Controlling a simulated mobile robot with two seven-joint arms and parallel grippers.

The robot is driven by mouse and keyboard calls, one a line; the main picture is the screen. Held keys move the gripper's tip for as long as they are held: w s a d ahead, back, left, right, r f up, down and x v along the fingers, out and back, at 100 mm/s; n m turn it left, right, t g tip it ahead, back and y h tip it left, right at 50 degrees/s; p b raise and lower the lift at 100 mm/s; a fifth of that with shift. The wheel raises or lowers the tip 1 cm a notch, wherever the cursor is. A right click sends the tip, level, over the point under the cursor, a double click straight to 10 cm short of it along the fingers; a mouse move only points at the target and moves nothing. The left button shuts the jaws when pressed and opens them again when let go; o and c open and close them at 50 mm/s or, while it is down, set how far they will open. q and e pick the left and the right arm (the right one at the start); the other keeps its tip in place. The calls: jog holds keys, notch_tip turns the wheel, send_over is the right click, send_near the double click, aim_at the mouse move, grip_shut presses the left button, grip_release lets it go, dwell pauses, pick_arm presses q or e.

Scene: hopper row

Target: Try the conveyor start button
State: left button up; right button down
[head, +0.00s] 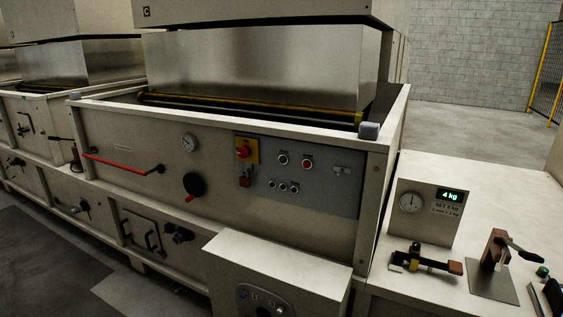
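A grey control panel (325,195) is on the front of the middle hopper. Its upper row has a dark greenish button (283,160) and a red button (307,163), each in a pale ring. Several smaller round controls (283,187) sit below them. A green button (542,271) also shows at the far right edge, on the bench. I cannot read any label that marks one of these as the conveyor start button. Neither of my grippers is in the head view.
Left of the buttons is a red rotary switch on a yellow plate (246,151). A red lever (122,163), a gauge (188,143) and a black knob (194,185) are farther left. A pale box (280,262) juts out below. A scale display (449,196) reads 4 kg.

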pick_arm(q)
grip_shut()
jog(key=shift+w, duration=0.1)
dwell(1.0)
